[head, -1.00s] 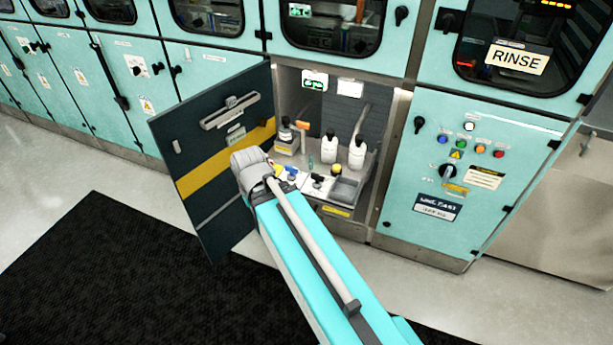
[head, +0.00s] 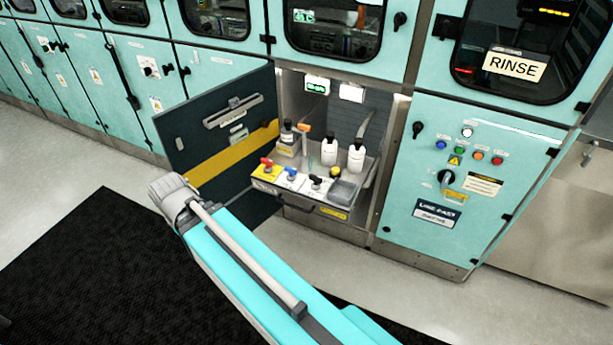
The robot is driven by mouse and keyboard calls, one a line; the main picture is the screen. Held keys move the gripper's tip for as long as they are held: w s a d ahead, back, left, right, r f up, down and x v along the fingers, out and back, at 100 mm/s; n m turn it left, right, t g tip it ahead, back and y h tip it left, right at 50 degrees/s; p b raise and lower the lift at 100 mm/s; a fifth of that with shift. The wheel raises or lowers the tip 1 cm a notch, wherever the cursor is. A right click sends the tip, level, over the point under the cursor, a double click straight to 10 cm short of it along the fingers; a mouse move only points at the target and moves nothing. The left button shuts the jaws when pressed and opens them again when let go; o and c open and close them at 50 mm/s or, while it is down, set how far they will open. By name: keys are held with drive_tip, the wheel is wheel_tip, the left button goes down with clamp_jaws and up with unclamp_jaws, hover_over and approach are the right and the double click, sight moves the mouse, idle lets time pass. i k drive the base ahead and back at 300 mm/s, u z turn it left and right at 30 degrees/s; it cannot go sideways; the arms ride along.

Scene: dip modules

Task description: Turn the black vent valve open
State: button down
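The black vent valve (head: 316,184) sits on a white panel at the front of the pull-out shelf (head: 330,209) inside the open cabinet. It is the rightmost of three valves, beside a blue valve (head: 291,173) and a red valve (head: 267,163). Its handle is small here, and I cannot tell its exact angle. My arm reaches up from the lower right, and its grey wrist end is left of the shelf, in front of the open door (head: 207,132). My gripper's fingers are not visible. Nothing of my arm covers the valves.
White bottles (head: 329,152) with black caps and a grey tray (head: 342,191) stand behind and beside the valves. The dark door stands open to the left. A teal control panel (head: 440,215) with buttons is on the right. A black mat (head: 90,270) lies on the floor.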

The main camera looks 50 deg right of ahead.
sight(317, 179)
drive_tip(key=u, duration=0.05)
drive_tip(key=k, duration=1.4)
drive_tip(key=z, duration=1)
drive_tip(key=i, duration=1)
